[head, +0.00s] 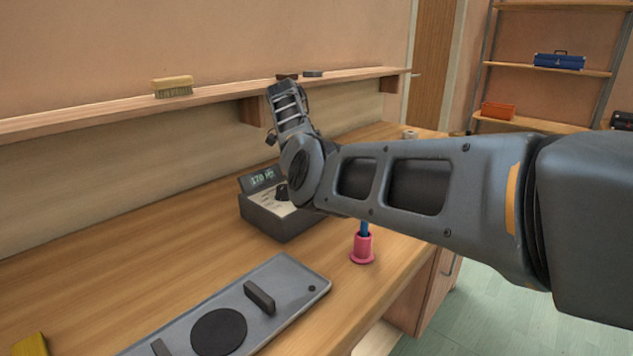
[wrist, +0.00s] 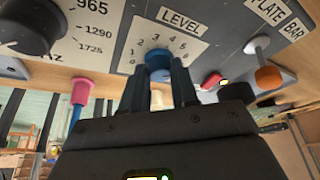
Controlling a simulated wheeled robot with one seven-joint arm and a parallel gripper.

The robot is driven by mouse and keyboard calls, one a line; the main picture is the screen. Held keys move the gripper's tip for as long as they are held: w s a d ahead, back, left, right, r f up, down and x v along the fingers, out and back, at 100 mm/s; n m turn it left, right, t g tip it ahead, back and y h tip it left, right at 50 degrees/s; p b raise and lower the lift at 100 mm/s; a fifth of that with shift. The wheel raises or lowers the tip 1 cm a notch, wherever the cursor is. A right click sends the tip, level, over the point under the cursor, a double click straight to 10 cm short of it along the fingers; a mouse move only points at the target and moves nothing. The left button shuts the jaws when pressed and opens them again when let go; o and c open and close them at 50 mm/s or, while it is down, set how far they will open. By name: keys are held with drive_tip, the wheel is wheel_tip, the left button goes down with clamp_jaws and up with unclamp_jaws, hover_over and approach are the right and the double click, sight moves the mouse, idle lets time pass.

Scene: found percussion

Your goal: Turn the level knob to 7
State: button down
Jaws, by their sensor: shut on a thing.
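The level knob (wrist: 158,58) is small, round and blue, under the printed word LEVEL in the wrist view. A white dial plate (wrist: 172,42) with numbers rising from 0 at the left surrounds it. My gripper (wrist: 159,72) is shut on the knob, one dark finger on each side. The knob's pointer is hidden or too small to read. In the head view the grey control box (head: 284,222) stands on the bench with a lit display (head: 262,179). My arm covers part of the box there, and I cannot make out my fingers.
Beside the knob are a large black dial (wrist: 28,22), a red switch (wrist: 212,80) and an orange-tipped lever (wrist: 267,75). A pink holder (head: 362,248) stands right of the box. A grey plate (head: 300,283) lies in front. A shelf with a brush (head: 172,87) runs behind.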

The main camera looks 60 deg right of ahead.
drive_tip(key=shift+d+m+y+b, duration=0.15)
drive_tip(key=shift+m+y+b, duration=0.65)
drive_tip(key=shift+m+b, duration=0.95)
drive_tip(key=shift+m, duration=0.35)
drive_tip(key=c, duration=0.9)
unclamp_jaws()
drive_tip(key=shift+o, duration=0.2)
drive_tip(key=shift+r, duration=0.1)
